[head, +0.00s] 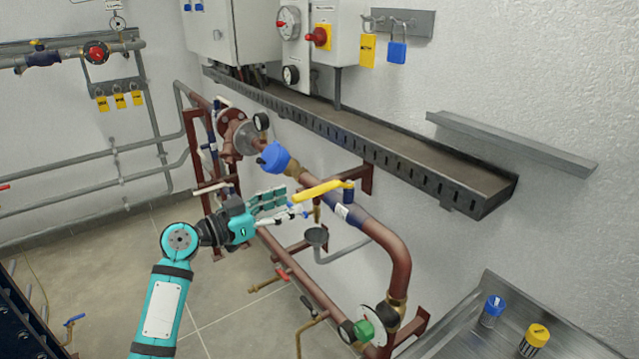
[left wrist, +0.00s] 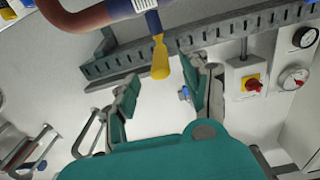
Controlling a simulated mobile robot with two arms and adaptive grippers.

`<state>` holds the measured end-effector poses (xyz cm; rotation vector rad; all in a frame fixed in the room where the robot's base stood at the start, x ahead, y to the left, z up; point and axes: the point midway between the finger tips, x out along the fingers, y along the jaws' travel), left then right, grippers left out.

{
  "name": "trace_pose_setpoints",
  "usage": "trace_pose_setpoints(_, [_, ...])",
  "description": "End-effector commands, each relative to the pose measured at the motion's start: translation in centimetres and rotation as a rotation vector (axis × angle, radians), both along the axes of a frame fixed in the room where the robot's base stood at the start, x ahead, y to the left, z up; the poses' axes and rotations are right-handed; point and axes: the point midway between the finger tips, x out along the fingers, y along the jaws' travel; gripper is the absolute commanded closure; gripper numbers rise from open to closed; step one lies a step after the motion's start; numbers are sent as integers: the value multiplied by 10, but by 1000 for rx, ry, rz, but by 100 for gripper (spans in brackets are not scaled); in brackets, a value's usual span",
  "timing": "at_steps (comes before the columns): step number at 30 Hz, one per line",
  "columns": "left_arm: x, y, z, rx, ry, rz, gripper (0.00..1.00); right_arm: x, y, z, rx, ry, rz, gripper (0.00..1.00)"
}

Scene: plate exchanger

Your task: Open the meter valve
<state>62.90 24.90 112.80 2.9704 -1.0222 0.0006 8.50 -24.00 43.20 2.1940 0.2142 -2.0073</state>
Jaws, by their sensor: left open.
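A yellow lever handle (head: 320,190) with a blue stem sits on the red-brown pipe (head: 380,235), just right of a round blue meter (head: 274,157). The lever lies at an angle across the pipe in the head view. My left gripper (head: 291,203) is open, with its fingertips close to the free left end of the lever. In the left wrist view the yellow lever (left wrist: 160,58) points in between the two spread fingers of my left gripper (left wrist: 163,82), near their tips. I cannot tell whether they touch. My right gripper is not in view.
A grey perforated cable tray (head: 370,150) runs along the wall above the pipe. A small grey funnel (head: 317,236) stands below the lever. A metal tray (head: 465,335) holds blue- and yellow-capped containers.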

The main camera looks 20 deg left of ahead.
Motion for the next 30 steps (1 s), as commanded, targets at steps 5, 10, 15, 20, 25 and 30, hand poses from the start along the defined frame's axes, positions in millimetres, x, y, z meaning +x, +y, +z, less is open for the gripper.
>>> trace_pose_setpoints(5, [31,-26,5,-4,1,-3,53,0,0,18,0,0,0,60])
trace_pose_setpoints(10, [56,-44,3,-2,2,-1,53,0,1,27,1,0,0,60])
trace_pose_setpoints(15, [70,-55,1,-2,2,-1,53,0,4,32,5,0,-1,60])
trace_pose_setpoints(20, [75,-58,0,0,1,1,53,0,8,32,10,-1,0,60])
trace_pose_setpoints(25, [75,-58,-1,1,1,1,53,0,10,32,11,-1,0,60])
trace_pose_setpoints(30, [74,-58,-1,1,1,1,69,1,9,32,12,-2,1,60])
